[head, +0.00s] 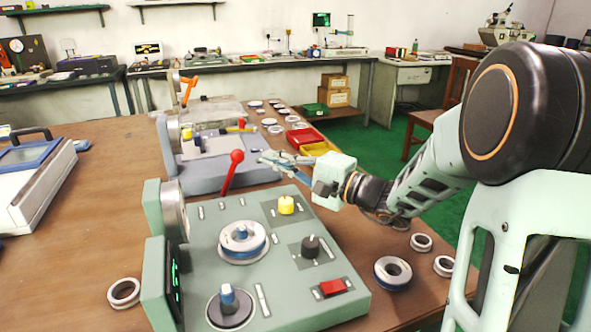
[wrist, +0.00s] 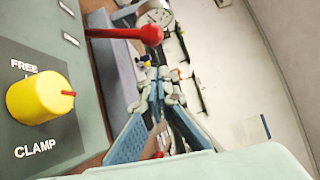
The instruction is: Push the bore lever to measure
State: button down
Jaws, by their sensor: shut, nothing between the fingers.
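The lever with a red ball knob (head: 236,156) rises from the back of the green measuring machine (head: 195,215), its red shaft leaning slightly right. In the wrist view the red knob (wrist: 151,34) is just beyond the fingertips, toward the top of the picture. My gripper (head: 264,157) is shut and empty, to the right of the knob at about its height. The shut fingers show in the wrist view (wrist: 158,82). They look apart from the lever, though the depth gap is hard to judge. A bearing ring (head: 257,250) sits around the machine's middle post.
The machine's top carries a yellow clamp knob (head: 286,204), a black knob (head: 311,246) and a red button (head: 332,288). A second, grey machine (head: 215,176) stands behind. Loose rings (head: 393,272) lie at right, and another ring (head: 124,293) lies at left.

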jog(key=shift+s+a+r, duration=0.1)
jog(key=shift+s+a, duration=0.1)
jog(key=shift+a, duration=0.65)
jog(key=shift+s+a+r, duration=0.1)
jog(key=shift+s+a, duration=0.1)
jog(key=shift+a, duration=0.65)
jog(key=shift+w+a+r, duration=0.1)
jog(key=shift+a+r, duration=0.05)
